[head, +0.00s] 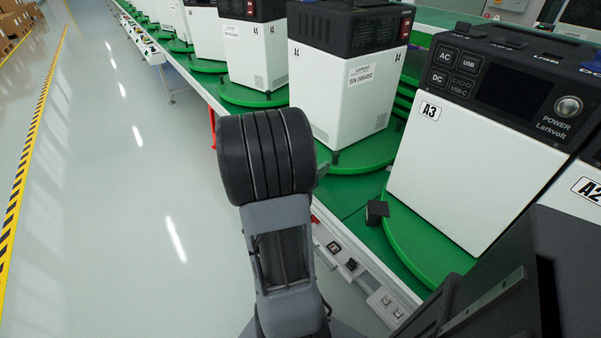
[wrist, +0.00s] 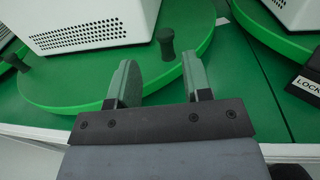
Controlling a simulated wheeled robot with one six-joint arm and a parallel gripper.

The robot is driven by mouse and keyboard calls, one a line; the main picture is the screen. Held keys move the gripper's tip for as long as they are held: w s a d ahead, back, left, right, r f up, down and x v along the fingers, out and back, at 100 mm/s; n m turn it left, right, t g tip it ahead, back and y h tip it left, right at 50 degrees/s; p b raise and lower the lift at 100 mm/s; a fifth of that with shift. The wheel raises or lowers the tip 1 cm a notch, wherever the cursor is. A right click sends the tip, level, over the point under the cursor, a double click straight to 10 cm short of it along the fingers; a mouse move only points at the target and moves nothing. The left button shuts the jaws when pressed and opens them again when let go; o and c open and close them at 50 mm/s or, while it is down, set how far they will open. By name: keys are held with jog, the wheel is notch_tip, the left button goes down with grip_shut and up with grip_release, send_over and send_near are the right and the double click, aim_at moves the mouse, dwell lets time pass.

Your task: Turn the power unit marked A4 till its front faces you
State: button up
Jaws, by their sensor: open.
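The power unit A4 (head: 365,100) is a white box with a black top, standing on a green turntable (head: 365,165). Its visible faces show A4 marks, a serial label, vents and red sockets; no control panel like A3's shows on them. In the wrist view the unit's white vented base (wrist: 95,22) sits on the green disc (wrist: 60,95). A dark upright peg (wrist: 167,42) stands on the disc near its edge. My gripper (wrist: 158,82) is open, its fingers pointing toward the peg, which stands beyond the tips, apart from them. In the head view my wrist hides most of the gripper.
Unit A3 (head: 475,150) stands to the right, its control panel visible, with a black lock block (head: 376,211) beside its disc. Unit A5 (head: 255,50) stands to the left. A rail with switches (head: 350,262) runs along the line's edge. The floor (head: 130,200) at left is clear.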

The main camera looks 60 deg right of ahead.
jog(key=v, duration=0.7)
dwell(0.6)
jog(key=s+a+f+m+g+y+p, duration=0.1)
jog(key=a+m+y+p, duration=0.1)
jog(key=a+m+y, duration=0.35)
jog(key=s+a+f+m+y+p, duration=0.2)
jog(key=a+m+y+p, duration=0.15)
jog(key=m+y, duration=0.2)
jog(key=w+a+r+m+t+y+p, duration=0.1)
jog(key=w+a+r+t+y+p, duration=0.2)
jog(key=a+r+p, duration=0.3)
jog(key=w+a+r+m+t+y+p, duration=0.2)
jog(key=w+a+r+t+p, duration=0.4)
jog(key=a+r, duration=0.9)
jog(key=shift+w+a+r+m+t+y, duration=0.25)
jog(key=shift+m+t+y, duration=0.05)
jog(key=shift+y, duration=0.5)
jog(key=shift+s+d, duration=0.1)
jog(key=shift+s, duration=0.05)
